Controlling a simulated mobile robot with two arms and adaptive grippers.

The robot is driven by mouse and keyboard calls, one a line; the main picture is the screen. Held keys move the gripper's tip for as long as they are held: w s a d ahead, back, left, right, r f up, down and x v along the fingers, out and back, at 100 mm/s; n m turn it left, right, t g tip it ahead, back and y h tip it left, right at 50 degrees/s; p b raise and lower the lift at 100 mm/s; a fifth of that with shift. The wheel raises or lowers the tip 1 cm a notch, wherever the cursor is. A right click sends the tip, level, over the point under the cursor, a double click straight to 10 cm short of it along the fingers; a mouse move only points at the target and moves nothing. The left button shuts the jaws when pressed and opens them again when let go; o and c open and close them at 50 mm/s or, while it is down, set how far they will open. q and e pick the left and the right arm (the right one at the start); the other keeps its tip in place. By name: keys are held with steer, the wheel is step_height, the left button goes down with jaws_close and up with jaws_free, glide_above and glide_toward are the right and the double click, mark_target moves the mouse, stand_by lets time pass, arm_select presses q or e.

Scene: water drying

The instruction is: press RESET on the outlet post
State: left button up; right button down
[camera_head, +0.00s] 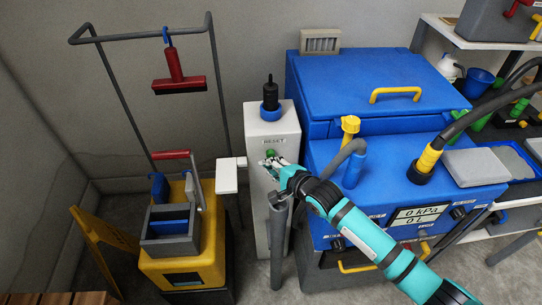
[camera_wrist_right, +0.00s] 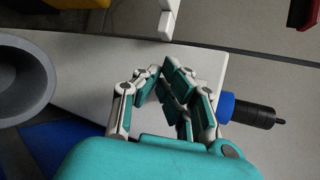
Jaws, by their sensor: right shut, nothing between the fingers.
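The outlet post (camera_head: 262,128) is a pale grey column left of the blue machine in the head view. Its front carries the label RESET (camera_head: 273,141), with a green button (camera_head: 270,152) just below. My right gripper (camera_head: 267,163) is shut and empty, its tips at the post's front, close to the button and slightly below it. I cannot tell whether they touch. In the right wrist view the closed fingers (camera_wrist_right: 164,72) are before the pale post (camera_wrist_right: 92,72); the button is hidden there. My left gripper is not in view.
A black plug with a blue collar (camera_head: 270,97) tops the post. A white block (camera_head: 227,175) juts out at left. A grey pipe (camera_head: 277,245) stands below my gripper. The blue machine (camera_head: 350,85) is at right, a yellow mop bucket (camera_head: 170,268) at left.

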steer(key=shift+w, duration=0.25)
steer(key=shift+w, duration=0.55)
stand_by(0.9)
steer(key=shift+s+r, duration=0.1)
steer(key=shift+s+p, duration=0.85)
steer(key=shift+s, duration=0.05)
